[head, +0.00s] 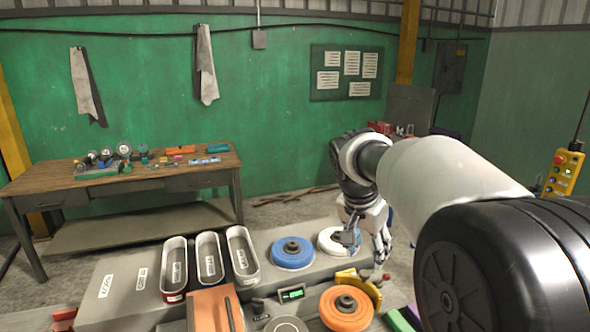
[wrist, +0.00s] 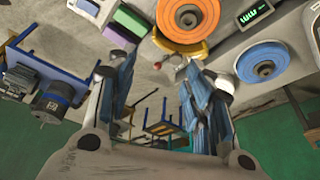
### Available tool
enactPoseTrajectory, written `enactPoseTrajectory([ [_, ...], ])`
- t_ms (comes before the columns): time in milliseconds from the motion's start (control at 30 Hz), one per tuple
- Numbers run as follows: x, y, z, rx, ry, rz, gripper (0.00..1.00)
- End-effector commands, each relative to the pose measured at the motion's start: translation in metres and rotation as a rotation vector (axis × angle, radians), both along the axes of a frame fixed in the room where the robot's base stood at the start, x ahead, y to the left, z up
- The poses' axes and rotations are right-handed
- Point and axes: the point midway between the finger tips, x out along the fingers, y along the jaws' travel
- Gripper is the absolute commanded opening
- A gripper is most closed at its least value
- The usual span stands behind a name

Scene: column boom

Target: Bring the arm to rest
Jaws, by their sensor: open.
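My gripper (head: 368,258) hangs at the end of my arm in the head view, right of the middle and pointing down. It overlaps the right side of a white disc (head: 328,238) in the picture; I cannot tell the gap between them. In the wrist view my gripper (wrist: 160,85) shows two blue-padded fingers spread apart with nothing held between them. Beyond the fingers lie the floor and some distant furniture. My arm reaches across the right side of the head view and hides what is behind it.
A grey bench (head: 110,290) holds three oblong trays (head: 174,268), a blue disc (head: 292,253), an orange disc (head: 346,307) and a small green display (head: 291,293). A yellow control box (head: 563,173) hangs at the right.

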Motion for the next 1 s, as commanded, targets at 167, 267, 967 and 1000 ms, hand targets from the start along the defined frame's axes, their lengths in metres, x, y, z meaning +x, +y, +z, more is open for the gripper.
enactPoseTrajectory([
  [167, -0.086, 0.005, 0.016, 0.015, -0.003, 0.198, 0.47],
  [267, -0.134, 0.009, 0.013, 0.018, -0.01, 0.31, 0.47],
  [967, -0.315, 0.032, -0.073, -0.025, -0.071, 0.771, 0.47],
  [1000, -0.315, 0.032, -0.073, -0.024, -0.07, 0.771, 0.47],
])
